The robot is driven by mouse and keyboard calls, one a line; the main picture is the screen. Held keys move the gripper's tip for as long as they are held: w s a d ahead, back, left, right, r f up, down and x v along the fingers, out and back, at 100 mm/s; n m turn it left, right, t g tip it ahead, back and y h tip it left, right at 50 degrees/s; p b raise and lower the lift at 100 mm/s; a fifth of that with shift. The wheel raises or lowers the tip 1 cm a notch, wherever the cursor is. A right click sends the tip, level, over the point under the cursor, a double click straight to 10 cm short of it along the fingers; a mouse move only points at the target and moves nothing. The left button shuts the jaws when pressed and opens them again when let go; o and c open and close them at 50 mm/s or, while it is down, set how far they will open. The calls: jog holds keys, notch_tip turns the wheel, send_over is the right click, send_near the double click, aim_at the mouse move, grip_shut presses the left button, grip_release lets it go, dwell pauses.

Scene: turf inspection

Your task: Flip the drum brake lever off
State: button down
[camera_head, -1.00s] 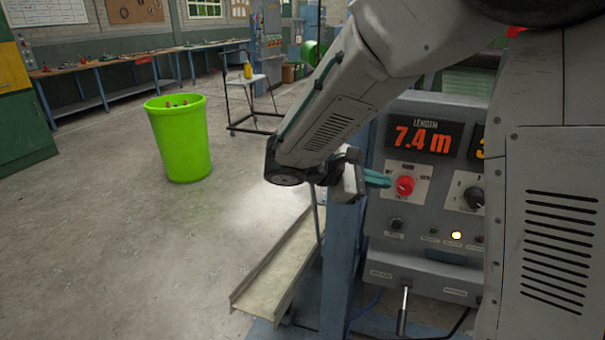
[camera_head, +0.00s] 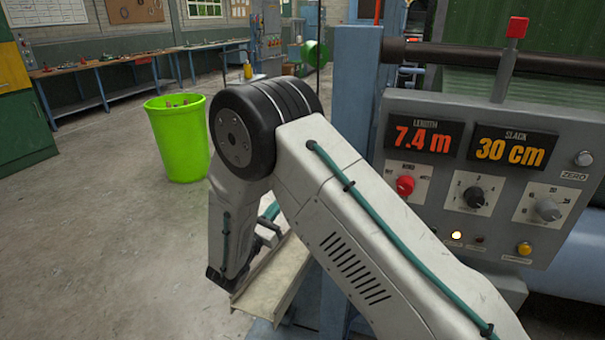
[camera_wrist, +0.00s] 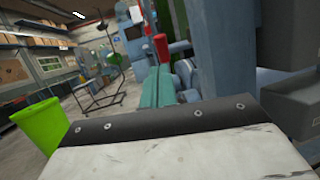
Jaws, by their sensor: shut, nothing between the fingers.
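A lever with a red grip (camera_head: 516,25) on a grey shaft stands upright above the control panel at the right of the head view. I cannot read a label that names it the drum brake lever. My gripper (camera_wrist: 158,88) shows its teal fingers together and empty in the wrist view. A red handle (camera_wrist: 161,46) stands just beyond the fingertips there; I cannot tell whether they touch it or whether it is the same lever. In the head view my gripper (camera_head: 270,211) is low at the left of the panel, partly hidden by my arm.
The control panel (camera_head: 440,180) has displays reading 7.4 m and 30 cm, a red knob (camera_head: 405,186) and two dials. A blue post (camera_head: 357,90) stands left of it. A metal channel (camera_head: 280,275) lies below my arm. A green bin (camera_head: 180,150) stands on open floor.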

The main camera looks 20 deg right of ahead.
jog(key=x, duration=1.4)
jog(key=shift+r, duration=0.1)
